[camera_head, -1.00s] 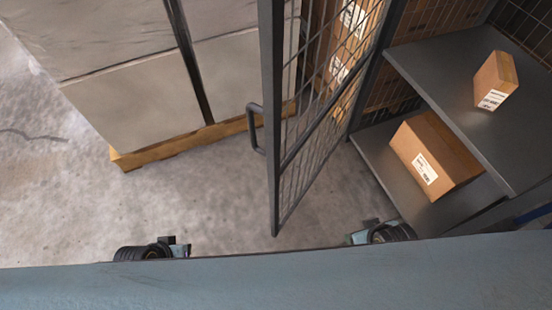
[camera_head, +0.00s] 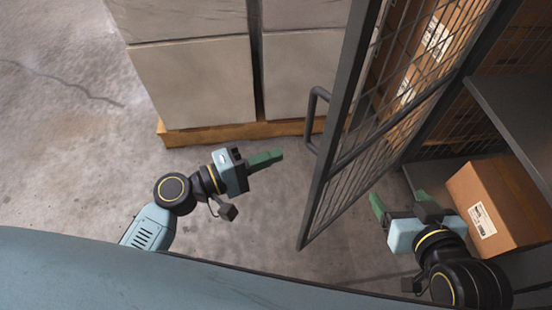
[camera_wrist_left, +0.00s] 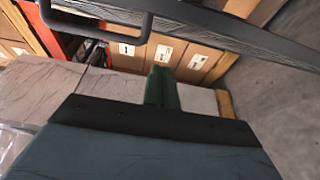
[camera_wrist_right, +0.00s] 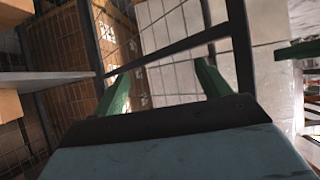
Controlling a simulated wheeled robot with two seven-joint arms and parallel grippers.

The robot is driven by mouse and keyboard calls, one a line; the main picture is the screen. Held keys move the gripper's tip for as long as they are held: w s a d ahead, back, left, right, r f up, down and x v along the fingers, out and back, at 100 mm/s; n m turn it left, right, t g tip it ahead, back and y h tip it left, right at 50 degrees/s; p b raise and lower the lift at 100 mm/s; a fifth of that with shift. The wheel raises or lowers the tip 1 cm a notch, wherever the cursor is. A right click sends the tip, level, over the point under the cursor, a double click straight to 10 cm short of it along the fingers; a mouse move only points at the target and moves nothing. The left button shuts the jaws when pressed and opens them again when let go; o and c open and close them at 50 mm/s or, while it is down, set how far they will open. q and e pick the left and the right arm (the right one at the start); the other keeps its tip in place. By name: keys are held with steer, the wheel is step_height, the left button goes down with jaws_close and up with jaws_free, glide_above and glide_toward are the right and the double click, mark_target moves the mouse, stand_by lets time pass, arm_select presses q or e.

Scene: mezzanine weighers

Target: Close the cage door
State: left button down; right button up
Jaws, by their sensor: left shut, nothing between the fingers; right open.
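The cage door (camera_head: 352,165) is a dark grey mesh frame that stands swung open, jutting toward me. Its bar handle (camera_head: 314,118) is on its left face and also shows in the left wrist view (camera_wrist_left: 98,30). My left gripper (camera_head: 280,155) is shut and empty, left of the door and a little short of the handle, not touching it. My right gripper (camera_head: 398,204) is open and empty, on the right side of the door, between it and the shelves. In the right wrist view the door mesh (camera_wrist_right: 178,45) lies beyond the open fingers (camera_wrist_right: 160,85).
Grey wrapped blocks on a wooden pallet (camera_head: 220,133) stand behind the left gripper. At right, a cardboard box (camera_head: 505,200) sits on the lower shelf, under an upper shelf (camera_head: 515,100). Bare concrete floor (camera_head: 70,130) is free at left.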

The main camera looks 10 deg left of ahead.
arm_select(q)
steer(key=w+d, duration=0.2)
steer(key=d, duration=0.7)
steer(key=shift+b, duration=0.45)
arm_select(e)
steer(key=w+r+t, duration=0.1)
steer(key=a+r+t+y, duration=0.1)
steer(key=r, duration=0.1)
steer(key=shift+w, duration=0.4)
